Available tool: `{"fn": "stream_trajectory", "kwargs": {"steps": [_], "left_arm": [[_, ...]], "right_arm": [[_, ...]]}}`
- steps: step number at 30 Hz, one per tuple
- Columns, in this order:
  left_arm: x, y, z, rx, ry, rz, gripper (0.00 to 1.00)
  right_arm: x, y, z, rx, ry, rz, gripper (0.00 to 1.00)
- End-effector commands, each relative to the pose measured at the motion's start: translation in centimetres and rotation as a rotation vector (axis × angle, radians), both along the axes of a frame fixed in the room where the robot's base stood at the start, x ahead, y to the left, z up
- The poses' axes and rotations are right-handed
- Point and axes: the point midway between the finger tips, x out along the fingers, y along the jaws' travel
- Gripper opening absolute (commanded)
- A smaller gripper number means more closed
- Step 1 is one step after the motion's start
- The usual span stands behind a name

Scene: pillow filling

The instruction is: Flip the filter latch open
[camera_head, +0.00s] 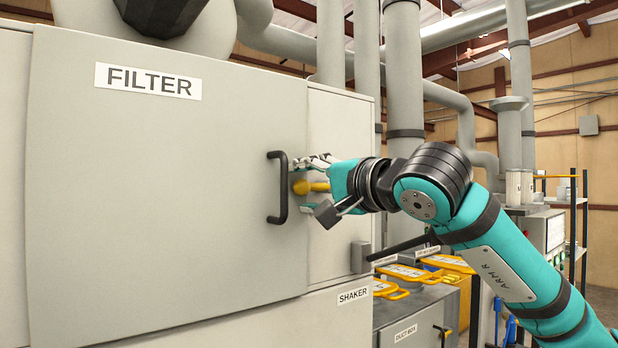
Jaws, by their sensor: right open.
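The grey filter cabinet door (160,200) carries a FILTER label (148,81) and looks shut. A black bar handle (283,188) is near its right edge. The yellow filter latch (299,187) sits just right of the handle; its lever lies roughly level and points right. My right gripper (309,186) reaches in from the right at the latch. Its fingers are open, one above and one below the yellow lever. The lever's right end is partly hidden by the gripper, and I cannot tell whether the fingers touch it. My left gripper is out of view.
Pipes (404,75) rise behind the cabinet. A grey block (360,257) juts out below the gripper.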

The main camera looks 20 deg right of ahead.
Motion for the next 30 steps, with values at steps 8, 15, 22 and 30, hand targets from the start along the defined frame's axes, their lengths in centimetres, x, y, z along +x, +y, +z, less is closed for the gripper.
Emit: {"fn": "stream_trajectory", "kwargs": {"steps": [8, 15, 22, 30], "left_arm": [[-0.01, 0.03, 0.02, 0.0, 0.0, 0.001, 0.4], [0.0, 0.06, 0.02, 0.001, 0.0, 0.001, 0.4], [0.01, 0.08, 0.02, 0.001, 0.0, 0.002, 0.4], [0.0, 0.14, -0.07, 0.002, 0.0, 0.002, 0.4]], "right_arm": [[0.1, 0.06, -0.06, 0.0, 0.0, 0.001, 0.5], [0.08, 0.05, -0.04, 0.0, 0.0, 0.001, 0.19], [0.08, 0.05, -0.05, 0.0, 0.0, 0.001, 0.0], [-0.02, 0.05, -0.07, 0.003, 0.001, 0.001, 0.0]]}}
